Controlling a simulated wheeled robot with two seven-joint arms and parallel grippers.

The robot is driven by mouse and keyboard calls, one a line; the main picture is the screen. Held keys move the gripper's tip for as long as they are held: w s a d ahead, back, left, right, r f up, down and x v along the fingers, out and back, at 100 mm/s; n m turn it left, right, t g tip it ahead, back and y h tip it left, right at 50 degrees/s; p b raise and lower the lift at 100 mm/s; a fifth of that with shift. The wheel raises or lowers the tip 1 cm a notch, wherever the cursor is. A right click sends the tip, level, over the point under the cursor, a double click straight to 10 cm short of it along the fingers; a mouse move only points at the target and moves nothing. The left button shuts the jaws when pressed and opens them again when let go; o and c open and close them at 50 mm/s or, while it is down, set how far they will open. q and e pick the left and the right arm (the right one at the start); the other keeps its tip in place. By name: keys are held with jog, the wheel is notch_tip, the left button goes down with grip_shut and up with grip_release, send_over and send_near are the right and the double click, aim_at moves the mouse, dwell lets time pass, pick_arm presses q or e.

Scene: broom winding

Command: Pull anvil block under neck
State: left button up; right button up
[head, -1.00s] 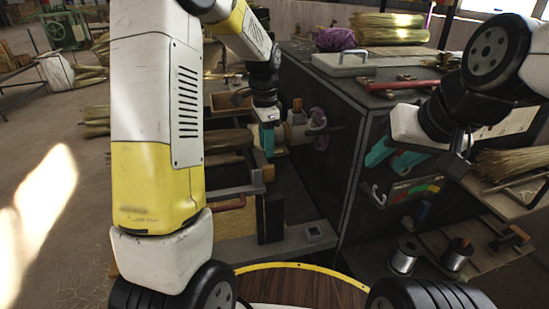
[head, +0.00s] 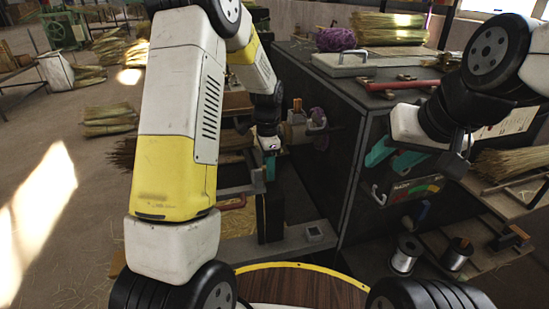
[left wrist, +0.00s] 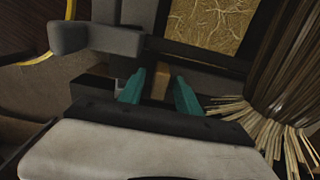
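My left gripper (head: 269,168) is low at the bench, above a black upright post (head: 271,215). In the left wrist view its two teal fingers (left wrist: 160,88) stand apart. A small tan piece and dark grey parts show between and beyond the tips; I cannot tell whether they touch. A dark grey block (left wrist: 115,42) lies just beyond the fingers. I cannot tell for certain which part is the anvil block. A straw broom bundle (left wrist: 285,100) is right of the fingers. My right gripper (head: 392,157) is open and empty before the dark cabinet.
The dark cabinet (head: 345,150) stands right of my left gripper. A grey sill (head: 285,240) runs below the post. A red handle (head: 236,203) is left of it. Wire spools (head: 405,254) sit on the lower right shelf. A yellow-rimmed round wooden top (head: 300,285) is in front.

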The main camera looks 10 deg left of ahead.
pick_arm(q)
grip_shut()
dwell(1.3)
